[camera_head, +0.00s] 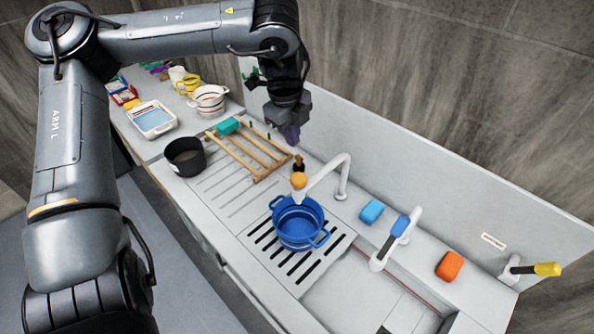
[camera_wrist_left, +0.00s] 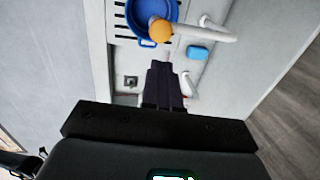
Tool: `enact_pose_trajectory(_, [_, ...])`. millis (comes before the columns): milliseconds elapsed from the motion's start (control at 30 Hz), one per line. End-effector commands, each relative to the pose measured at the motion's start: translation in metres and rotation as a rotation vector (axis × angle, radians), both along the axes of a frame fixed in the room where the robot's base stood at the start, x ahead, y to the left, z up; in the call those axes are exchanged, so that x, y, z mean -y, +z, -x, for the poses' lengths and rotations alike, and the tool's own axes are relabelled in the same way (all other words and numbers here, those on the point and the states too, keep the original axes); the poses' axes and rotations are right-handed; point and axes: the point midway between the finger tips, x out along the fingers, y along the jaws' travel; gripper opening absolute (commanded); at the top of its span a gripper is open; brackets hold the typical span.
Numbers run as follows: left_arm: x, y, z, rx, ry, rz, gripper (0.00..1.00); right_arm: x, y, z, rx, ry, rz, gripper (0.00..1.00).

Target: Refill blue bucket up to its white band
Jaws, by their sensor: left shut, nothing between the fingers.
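The blue bucket (camera_head: 287,237) stands upright on the slotted drain area of the counter, with a handle on each side. It shows at the top of the left wrist view (camera_wrist_left: 133,14). A white spout (camera_head: 327,172) with an orange tip (camera_head: 299,181) reaches over the bucket's rim. I cannot make out the white band, the water level or a stream. My left gripper (camera_head: 292,138) is shut and empty, above the counter behind the spout, apart from the bucket. Its dark fingers show in the left wrist view (camera_wrist_left: 163,75). My right gripper is not in view.
A blue sponge (camera_head: 371,211), a blue-handled tap (camera_head: 392,240), an orange sponge (camera_head: 449,265) and a yellow-handled tap (camera_head: 530,269) line the right side. A wooden rack (camera_head: 246,156), a black pot (camera_head: 184,157) and a white tray (camera_head: 152,120) stand left.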

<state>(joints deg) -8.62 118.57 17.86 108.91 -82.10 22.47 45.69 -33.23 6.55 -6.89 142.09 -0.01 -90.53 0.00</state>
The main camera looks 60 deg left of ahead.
Motion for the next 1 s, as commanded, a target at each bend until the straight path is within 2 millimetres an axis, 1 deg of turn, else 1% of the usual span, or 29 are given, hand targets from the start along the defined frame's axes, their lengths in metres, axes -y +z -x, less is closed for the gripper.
enact_pose_trajectory(167, [-0.001, -0.012, -0.001, -0.004, -0.001, 0.001, 0.0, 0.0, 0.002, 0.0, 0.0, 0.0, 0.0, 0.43])
enact_pose_trajectory(267, [-0.001, -0.025, -0.002, -0.004, 0.0, 0.002, 0.0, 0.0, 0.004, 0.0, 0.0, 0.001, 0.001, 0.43])
enact_pose_trajectory(600, [-0.006, -0.089, -0.01, -0.008, 0.001, 0.002, 0.0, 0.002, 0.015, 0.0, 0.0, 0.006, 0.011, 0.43])
enact_pose_trajectory(700, [-0.007, -0.104, -0.012, -0.006, 0.001, 0.001, 0.0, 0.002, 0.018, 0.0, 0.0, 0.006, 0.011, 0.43])
enact_pose_trajectory(833, [-0.008, -0.12, -0.014, -0.005, 0.001, 0.002, 0.0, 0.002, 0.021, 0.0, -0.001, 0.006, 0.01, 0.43])
enact_pose_trajectory(1000, [-0.009, -0.132, -0.017, -0.003, 0.001, 0.001, 0.0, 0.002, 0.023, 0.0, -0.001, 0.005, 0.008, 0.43])
